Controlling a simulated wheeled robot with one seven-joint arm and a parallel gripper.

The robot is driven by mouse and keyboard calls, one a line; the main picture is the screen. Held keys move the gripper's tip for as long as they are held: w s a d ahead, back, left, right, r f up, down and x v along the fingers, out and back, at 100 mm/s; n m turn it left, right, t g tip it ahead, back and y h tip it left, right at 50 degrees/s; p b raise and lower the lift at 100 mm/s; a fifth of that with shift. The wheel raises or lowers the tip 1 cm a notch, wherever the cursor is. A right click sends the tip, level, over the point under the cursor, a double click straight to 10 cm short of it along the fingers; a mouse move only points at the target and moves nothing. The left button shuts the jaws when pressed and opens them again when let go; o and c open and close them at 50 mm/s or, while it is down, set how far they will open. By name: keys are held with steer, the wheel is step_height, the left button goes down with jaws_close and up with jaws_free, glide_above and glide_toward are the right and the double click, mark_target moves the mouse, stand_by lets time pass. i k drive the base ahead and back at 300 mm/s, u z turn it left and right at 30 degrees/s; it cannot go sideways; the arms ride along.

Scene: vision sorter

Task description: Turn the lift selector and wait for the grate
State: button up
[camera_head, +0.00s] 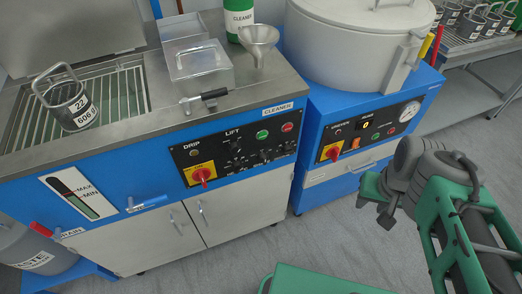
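The lift selector (236,147) is a small dark knob under the word LIFT on the cleaner's black control panel (222,165). The knob's exact angle is too small to read. The grate (118,93) lies in the cleaner's open basin at the left, its slats visible near the rim level. My gripper (376,200) is at the right, in front of the second machine and well apart from the lift selector. Its fingers are not clear.
The panel also holds a red-and-yellow main switch (203,175), a green button (262,134) and a red button (287,127). A lidded metal box (203,78) and a funnel (259,42) stand on the worktop. A blue machine with a round vessel (350,45) stands at the right.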

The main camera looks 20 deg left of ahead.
mark_target(235, 148)
steer(key=k, duration=1)
steer(key=u, duration=1.8)
steer(key=i, duration=0.5)
